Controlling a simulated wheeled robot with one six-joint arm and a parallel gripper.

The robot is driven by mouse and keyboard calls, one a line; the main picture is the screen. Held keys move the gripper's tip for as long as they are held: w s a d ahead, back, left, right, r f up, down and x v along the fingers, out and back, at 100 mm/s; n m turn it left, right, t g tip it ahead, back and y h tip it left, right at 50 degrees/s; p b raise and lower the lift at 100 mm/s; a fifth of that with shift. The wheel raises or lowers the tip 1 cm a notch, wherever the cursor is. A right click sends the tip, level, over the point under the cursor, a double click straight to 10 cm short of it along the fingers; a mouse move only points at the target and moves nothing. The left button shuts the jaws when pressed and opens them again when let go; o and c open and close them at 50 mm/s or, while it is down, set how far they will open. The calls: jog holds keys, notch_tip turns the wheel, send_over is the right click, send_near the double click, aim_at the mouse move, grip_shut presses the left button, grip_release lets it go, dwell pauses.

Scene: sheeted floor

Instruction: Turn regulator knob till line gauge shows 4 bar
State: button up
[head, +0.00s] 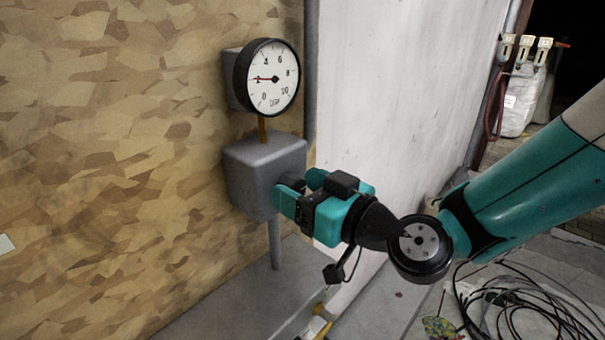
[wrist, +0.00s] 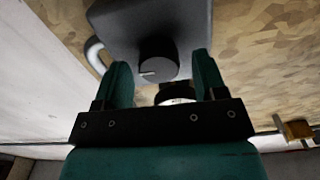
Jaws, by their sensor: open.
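The line gauge (head: 281,91) is round with a black rim and white face, above the grey regulator box (head: 259,172). Its red needle points left, near where 2 would be, below the 4 mark. The dark round regulator knob (wrist: 158,58) sticks out of the box, with a white mark toward the lower left in the wrist view. My gripper (head: 298,186) is open at the box front. In the wrist view its fingers (wrist: 162,62) stand on either side of the knob, with visible gaps. In the head view the gripper mostly hides the knob.
A chipboard wall (head: 120,130) is behind the box, and a pale panel (head: 400,80) stands to its right. A grey pipe (head: 275,243) runs down from the box. Black cables (head: 520,305) lie coiled on the floor at right.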

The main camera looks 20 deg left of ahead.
jog(key=shift+a, duration=0.1)
jog(key=c, duration=0.9)
jog(key=shift+m, duration=0.4)
jog(key=shift+f+m+b, duration=0.1)
jog(key=shift+m+b, duration=0.4)
jog(key=shift+m, duration=0.5)
jog(key=m, duration=0.3)
jog(key=shift+w+m+b, duration=0.1)
jog(key=shift+m+b, duration=0.2)
jog(key=shift+m, duration=0.1)
jog(key=m, duration=0.4)
jog(key=shift+w+m, duration=0.1)
jog(key=shift+m, duration=1.5)
jog(key=shift+p, duration=0.3)
